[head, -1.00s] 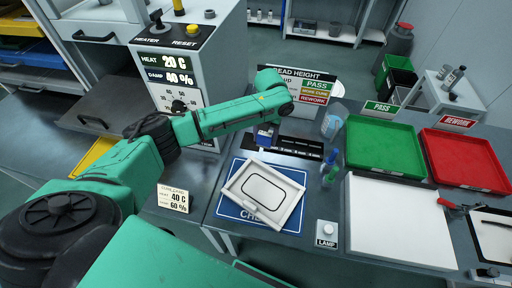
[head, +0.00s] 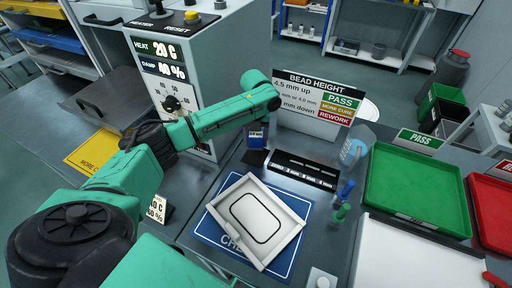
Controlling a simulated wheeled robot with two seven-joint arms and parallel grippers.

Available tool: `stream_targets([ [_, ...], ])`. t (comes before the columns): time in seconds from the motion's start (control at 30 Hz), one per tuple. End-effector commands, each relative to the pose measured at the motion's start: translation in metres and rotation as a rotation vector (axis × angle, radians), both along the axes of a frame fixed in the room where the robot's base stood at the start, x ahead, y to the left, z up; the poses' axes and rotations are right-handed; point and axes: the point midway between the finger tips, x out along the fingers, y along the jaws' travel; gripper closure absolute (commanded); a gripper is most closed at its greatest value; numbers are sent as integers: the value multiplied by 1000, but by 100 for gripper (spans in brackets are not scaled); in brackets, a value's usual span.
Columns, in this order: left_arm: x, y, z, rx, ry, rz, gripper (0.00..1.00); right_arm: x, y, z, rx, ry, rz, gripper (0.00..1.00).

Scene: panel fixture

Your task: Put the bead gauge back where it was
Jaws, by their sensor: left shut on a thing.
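My left gripper (head: 258,122) hangs below the end of the green arm, left of the black slotted rack (head: 304,170) with its mm labels. It is shut on a small dark and blue piece (head: 256,138), which I take to be the bead gauge. The fingertips are mostly hidden by the wrist. I cannot tell whether the piece touches the bench. A white panel tray (head: 273,191) with a black bead outline lies tilted on the blue mat (head: 209,229), in front of the rack. My right gripper is not in view.
A bead height sign (head: 314,95) stands behind the rack. A clear bottle (head: 353,150) and blue and green small bottles (head: 345,190) stand to its right. Farther right are the green tray (head: 417,190) and red tray (head: 491,207). The heater cabinet (head: 205,50) is at back left.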

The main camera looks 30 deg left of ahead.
Motion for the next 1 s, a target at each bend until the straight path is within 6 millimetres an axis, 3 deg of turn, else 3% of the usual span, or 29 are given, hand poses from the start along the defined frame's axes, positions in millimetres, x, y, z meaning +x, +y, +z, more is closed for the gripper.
stream_targets([
  [0.23, 0, 0, -43, 1, 0, 0, 100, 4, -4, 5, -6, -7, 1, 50],
  [0.57, 0, 0, -49, 1, -2, -1, 100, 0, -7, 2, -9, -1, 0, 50],
  [0.6, 0, 0, -49, 0, -1, -1, 30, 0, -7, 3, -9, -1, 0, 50],
  [0.67, 0, 0, -49, 0, -1, -1, 8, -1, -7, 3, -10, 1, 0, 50],
  [1.0, 0, 0, -46, 2, -1, -1, 8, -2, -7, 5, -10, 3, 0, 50],
])
